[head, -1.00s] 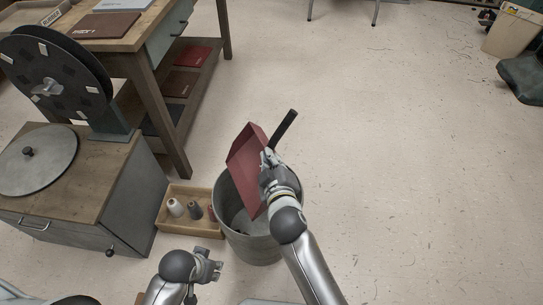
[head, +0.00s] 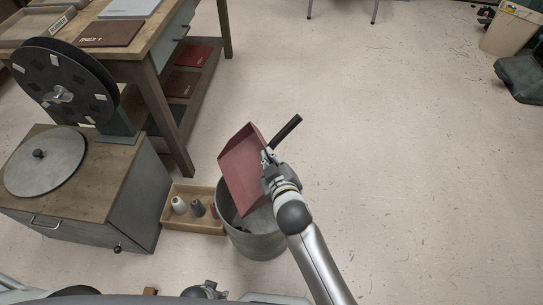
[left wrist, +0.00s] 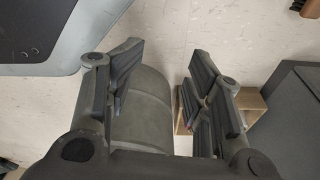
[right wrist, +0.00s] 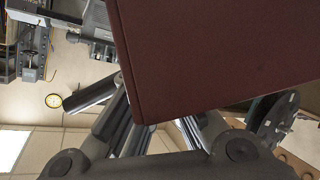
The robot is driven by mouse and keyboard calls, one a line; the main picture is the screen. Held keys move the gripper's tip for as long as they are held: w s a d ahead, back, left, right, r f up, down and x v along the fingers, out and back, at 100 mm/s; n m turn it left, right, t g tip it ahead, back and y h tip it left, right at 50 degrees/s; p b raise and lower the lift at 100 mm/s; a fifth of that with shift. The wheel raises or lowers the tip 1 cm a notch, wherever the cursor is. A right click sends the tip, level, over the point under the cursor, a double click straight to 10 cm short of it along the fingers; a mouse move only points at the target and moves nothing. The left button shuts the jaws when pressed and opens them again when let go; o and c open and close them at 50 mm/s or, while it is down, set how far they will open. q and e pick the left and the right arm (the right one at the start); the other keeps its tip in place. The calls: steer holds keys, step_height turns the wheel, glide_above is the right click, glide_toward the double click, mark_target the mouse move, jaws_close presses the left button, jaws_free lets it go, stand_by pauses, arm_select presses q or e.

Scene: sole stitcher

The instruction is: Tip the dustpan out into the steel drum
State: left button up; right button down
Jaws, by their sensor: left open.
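The dark red dustpan (head: 243,170) is tilted over the steel drum (head: 262,245), its broad lower end at or inside the drum's rim. Its black handle (head: 286,130) points up and to the right. My right gripper (head: 268,163) is shut on the dustpan by the handle. The dustpan (right wrist: 220,55) fills much of the right wrist view and hides part of that gripper. A few dark bits show inside the drum. My left gripper (head: 205,290) is at the bottom edge of the head view; in the left wrist view (left wrist: 165,70) it is open and empty, with the drum (left wrist: 147,110) beyond its fingers.
A wooden box (head: 180,222) with thread spools stands left of the drum. A cabinet (head: 135,205) with a reel and a round lid is further left, beside a workbench (head: 160,60).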

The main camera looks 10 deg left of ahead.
arm_select(q)
steer(key=s+a+f+g+p, duration=0.1)
steer(key=s+a+f+p, duration=0.2)
steer(key=s, duration=0.8)
arm_select(e)
steer(key=shift+w+r+m, duration=0.1)
steer(key=shift+r+m, duration=0.4)
steer(key=shift+r, duration=0.15)
steer(key=shift+r+m+g+y+p, duration=0.45)
steer(key=shift+r+p, duration=0.3)
steer(key=shift+p, duration=0.45)
steer(key=shift+r+m+y+p, duration=0.4)
steer(key=shift+r+p, duration=0.2)
steer(key=shift+p, duration=0.65)
steer(key=shift+r+m+g+p, duration=0.15)
steer(key=shift+m+g+p, duration=0.1)
steer(key=shift+m+p, duration=0.1)
arm_select(q)
steer(key=r, duration=0.1)
steer(key=s+r, duration=0.1)
steer(key=r, duration=0.1)
steer(key=shift+s+r, duration=0.4)
arm_select(e)
steer(key=shift+y, duration=0.25)
